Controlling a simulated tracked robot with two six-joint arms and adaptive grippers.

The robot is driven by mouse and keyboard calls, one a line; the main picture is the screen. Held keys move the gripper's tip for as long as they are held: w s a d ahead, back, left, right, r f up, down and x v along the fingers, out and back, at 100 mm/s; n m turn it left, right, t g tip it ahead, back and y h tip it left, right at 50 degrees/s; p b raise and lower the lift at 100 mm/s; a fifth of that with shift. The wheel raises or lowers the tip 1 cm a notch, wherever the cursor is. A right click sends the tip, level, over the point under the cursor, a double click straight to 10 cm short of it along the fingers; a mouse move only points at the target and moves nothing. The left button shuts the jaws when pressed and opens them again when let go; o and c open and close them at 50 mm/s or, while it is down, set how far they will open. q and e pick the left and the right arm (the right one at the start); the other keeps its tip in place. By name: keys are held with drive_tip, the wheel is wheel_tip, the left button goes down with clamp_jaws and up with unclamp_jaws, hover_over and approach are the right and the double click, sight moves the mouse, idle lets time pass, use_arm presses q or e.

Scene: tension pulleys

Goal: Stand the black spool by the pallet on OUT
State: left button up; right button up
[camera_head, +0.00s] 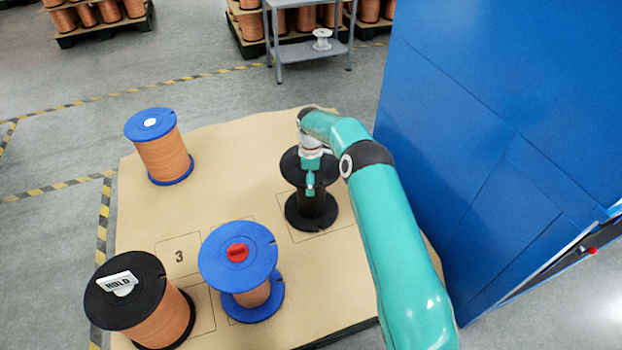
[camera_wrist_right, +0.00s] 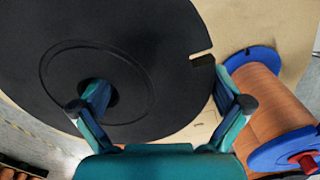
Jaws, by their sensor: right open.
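The black spool (camera_head: 300,215) stands upright on the tan board of the pallet (camera_head: 240,135), inside a drawn rectangle at the board's right. My right gripper (camera_head: 310,186) is at this spool, partly in front of its upper flange. In the right wrist view the black flange (camera_wrist_right: 150,30) fills the upper left. The open fingers (camera_wrist_right: 165,100) appear spread, one over the centre hole and one beyond the rim near a slot. I cannot tell whether they touch it. No OUT lettering is readable. My left gripper is not in view.
A copper spool with black flanges and a HOLD tag (camera_head: 118,283) stands front left. A blue-flanged spool with a red knob (camera_head: 238,252) is beside it. Another blue-flanged spool (camera_head: 163,150) stands back left. A blue cabinet (camera_head: 480,120) bounds the right. The board's middle is clear.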

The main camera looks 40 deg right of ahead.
drive_tip(key=shift+r, duration=0.1)
wheel_tip(320, 180, up, 12)
drive_tip(key=shift+p, duration=0.3)
idle(0.7)
